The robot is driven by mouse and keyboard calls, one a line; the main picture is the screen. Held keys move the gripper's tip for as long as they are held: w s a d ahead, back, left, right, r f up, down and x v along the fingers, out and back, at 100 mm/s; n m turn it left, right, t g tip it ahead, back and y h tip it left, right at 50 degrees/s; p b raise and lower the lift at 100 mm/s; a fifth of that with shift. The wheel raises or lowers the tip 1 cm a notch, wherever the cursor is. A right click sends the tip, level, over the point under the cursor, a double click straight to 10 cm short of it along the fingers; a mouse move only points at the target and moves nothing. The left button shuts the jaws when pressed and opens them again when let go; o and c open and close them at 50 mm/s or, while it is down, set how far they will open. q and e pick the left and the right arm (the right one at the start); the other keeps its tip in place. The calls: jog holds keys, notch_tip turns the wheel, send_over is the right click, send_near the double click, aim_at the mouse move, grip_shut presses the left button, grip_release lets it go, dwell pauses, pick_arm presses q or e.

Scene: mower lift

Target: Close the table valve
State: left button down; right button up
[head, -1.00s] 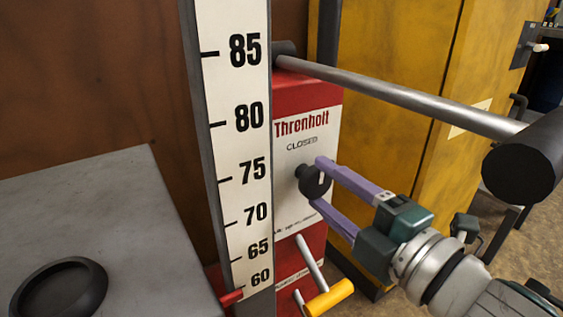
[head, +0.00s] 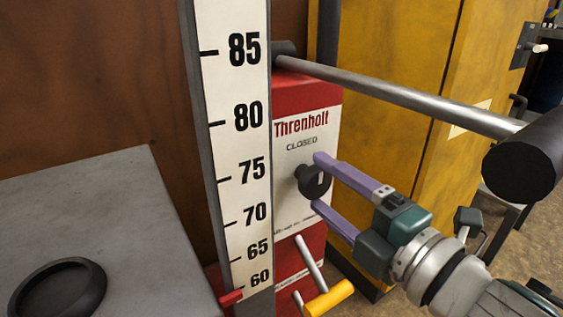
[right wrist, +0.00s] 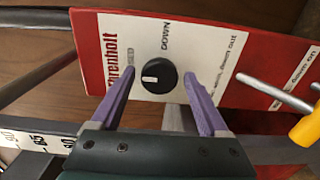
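The table valve is a round black knob (head: 312,181) on the white face of a red-and-white box (head: 307,115), marked "Threnholt", with "CLOSED" printed above the knob. In the right wrist view the knob (right wrist: 158,77) shows a white pointer mark on its left side, the side toward the "Threnholt" lettering. "DOWN" is printed beside it. My right gripper (head: 316,180) has its purple fingers on either side of the knob, with visible gaps in the wrist view. It is open and holds nothing. My left gripper is not in view.
A height scale (head: 243,150) stands just left of the box. A metal bar (head: 400,97) crosses above my right gripper. An orange-handled crank (head: 328,298) sits below. A grey tabletop (head: 100,210) with a dark ring (head: 58,290) is at left, a yellow cabinet (head: 400,50) behind.

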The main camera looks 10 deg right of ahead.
jog(key=shift+o, duration=0.5)
jog(key=shift+s+d, duration=0.1)
jog(key=shift+s, duration=0.2)
jog(key=p+v, duration=0.2)
jog(key=v, duration=0.7)
jog(key=shift+s, duration=0.15)
jog(key=shift+d, duration=0.1)
